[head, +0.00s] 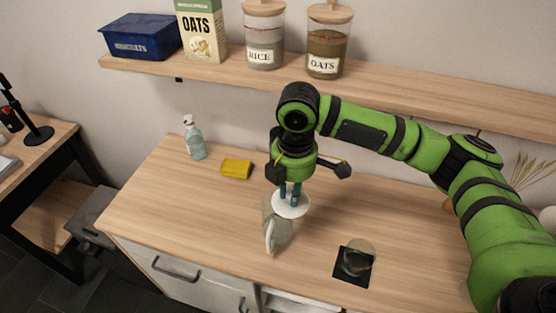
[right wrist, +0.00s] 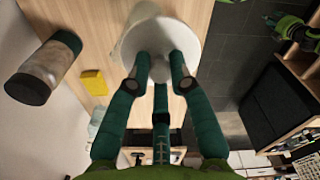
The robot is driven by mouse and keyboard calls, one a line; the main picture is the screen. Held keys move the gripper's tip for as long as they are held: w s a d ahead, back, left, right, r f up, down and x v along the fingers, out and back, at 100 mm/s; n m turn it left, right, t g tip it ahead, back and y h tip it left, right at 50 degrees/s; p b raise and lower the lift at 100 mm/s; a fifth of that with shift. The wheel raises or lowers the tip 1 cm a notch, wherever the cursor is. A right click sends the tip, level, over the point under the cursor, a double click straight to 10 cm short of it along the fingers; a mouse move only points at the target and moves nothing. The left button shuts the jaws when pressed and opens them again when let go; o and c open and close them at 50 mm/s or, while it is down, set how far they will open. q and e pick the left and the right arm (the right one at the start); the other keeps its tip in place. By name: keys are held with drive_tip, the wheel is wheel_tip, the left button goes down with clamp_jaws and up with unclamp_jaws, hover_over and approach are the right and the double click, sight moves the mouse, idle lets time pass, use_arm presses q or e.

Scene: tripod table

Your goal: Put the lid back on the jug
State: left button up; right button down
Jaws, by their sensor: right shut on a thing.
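The white round lid (head: 290,205) is in my right gripper (head: 291,190), which is shut on its knob from above. The jug (head: 280,232) stands on the wooden worktop below, see-through and greyish with a white handle toward the front. The lid covers part of the jug's top in the head view. In the right wrist view the lid (right wrist: 161,42) hides most of the jug (right wrist: 138,17). I cannot tell whether lid and rim touch. A green and black part at the top right of that view seems to be my left gripper (right wrist: 285,25); its fingers are unclear.
A yellow sponge (head: 236,169) and a soap bottle (head: 194,140) stand behind left. A glass vessel (head: 358,258) sits on a black mat (head: 350,278) at right. A canister (right wrist: 45,68) shows in the right wrist view. A shelf (head: 400,85) with jars runs above.

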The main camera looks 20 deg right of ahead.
drive_tip(key=n, duration=0.1)
drive_tip(key=w+r+n+p, duration=0.1)
drive_tip(key=n, duration=0.3)
drive_tip(key=shift+w+a+r, duration=0.15)
drive_tip(key=shift+a, duration=0.15)
drive_tip(key=n, duration=0.1)
drive_tip(key=n+p, duration=0.1)
drive_tip(key=n, duration=0.1)
drive_tip(key=w+n+p, duration=0.1)
drive_tip(key=n, duration=0.1)
drive_tip(key=shift+w+a+r, duration=0.1)
drive_tip(key=shift+a+r, duration=0.15)
drive_tip(key=shift+r, duration=0.05)
drive_tip(key=n, duration=0.2)
drive_tip(key=w+n+p, duration=0.1)
drive_tip(key=n, duration=0.1)
drive_tip(key=shift+a+r+n, duration=0.2)
drive_tip(key=shift+n, duration=0.1)
use_arm(q)
wheel_tip(320, 180, up, 6)
drive_tip(key=p, duration=0.1)
drive_tip(key=shift+f+b, duration=2.5)
drive_tip(key=shift+f, duration=0.15)
use_arm(e)
wheel_tip(320, 180, down, 6)
drive_tip(key=n, duration=0.4)
drive_tip(key=shift+w+f, duration=0.15)
drive_tip(key=shift+w, duration=0.3)
